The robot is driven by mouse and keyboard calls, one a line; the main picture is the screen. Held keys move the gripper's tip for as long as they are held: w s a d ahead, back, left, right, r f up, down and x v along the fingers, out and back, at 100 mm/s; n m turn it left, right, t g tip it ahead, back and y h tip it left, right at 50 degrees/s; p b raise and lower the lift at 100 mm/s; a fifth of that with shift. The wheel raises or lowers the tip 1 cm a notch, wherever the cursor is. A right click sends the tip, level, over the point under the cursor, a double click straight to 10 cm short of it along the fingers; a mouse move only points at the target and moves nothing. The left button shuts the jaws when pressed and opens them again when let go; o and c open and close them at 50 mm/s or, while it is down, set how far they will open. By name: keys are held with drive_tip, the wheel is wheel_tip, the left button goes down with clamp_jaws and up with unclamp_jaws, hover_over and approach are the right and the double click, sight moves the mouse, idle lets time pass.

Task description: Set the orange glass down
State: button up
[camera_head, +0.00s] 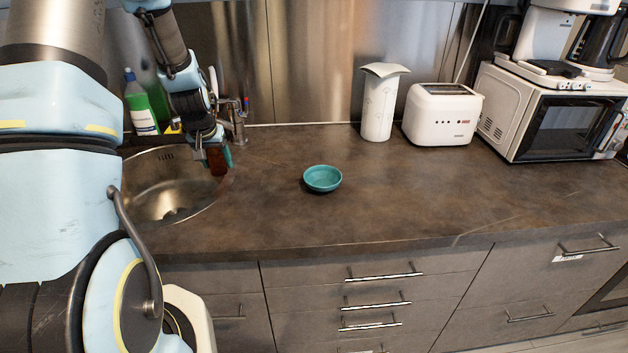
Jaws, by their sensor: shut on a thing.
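My gripper (218,160) is at the right side of the sink, its fingers pointing down. It is shut on the orange glass (216,162), which looks dark reddish-brown and small in this view. The glass is near the sink's right rim and the counter beside it; I cannot tell whether its base touches anything. Part of the glass is hidden by the gripper. A teal patch shows right beside the glass, and I cannot tell what it is.
A teal bowl (322,179) stands on the brown counter (420,200). A paper towel roll (379,104), toaster (442,115) and microwave (550,115) stand at the back right.

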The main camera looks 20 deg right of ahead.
drive_tip(key=d+m+b, duration=0.1)
drive_tip(key=d, duration=0.5)
drive_tip(key=d+r+m+h+b, duration=0.1)
drive_tip(key=d, duration=0.5)
drive_tip(key=d+m+b, duration=0.2)
drive_tip(key=d, duration=0.4)
drive_tip(key=shift+w+d+r+g+h, duration=0.1)
drive_tip(key=shift+w+r+g+h, duration=0.05)
drive_tip(key=shift+r+g+h, duration=0.2)
drive_tip(key=s+d+r+m+g+h+b, duration=0.1)
drive_tip(key=s+d+r+m+b, duration=0.15)
drive_tip(key=d, duration=0.55)
drive_tip(key=s+d+r+m+g+b, duration=0.15)
drive_tip(key=s+d, duration=0.25)
drive_tip(key=d, duration=0.4)
drive_tip(key=shift+t, duration=0.5)
drive_tip(key=s+f, duration=0.1)
drive_tip(key=f, duration=0.2)
drive_tip(key=s+a+f+b, duration=0.1)
drive_tip(key=f, duration=0.2)
drive_tip(key=f+b, duration=0.1)
drive_tip(key=f, duration=0.2)
drive_tip(key=shift+s+a, duration=0.4)
drive_tip(key=shift+f+b, duration=0.15)
drive_tip(key=shift+b, duration=0.15)
drive_tip(key=o, duration=1.4)
drive_tip(key=shift+o, duration=0.2)
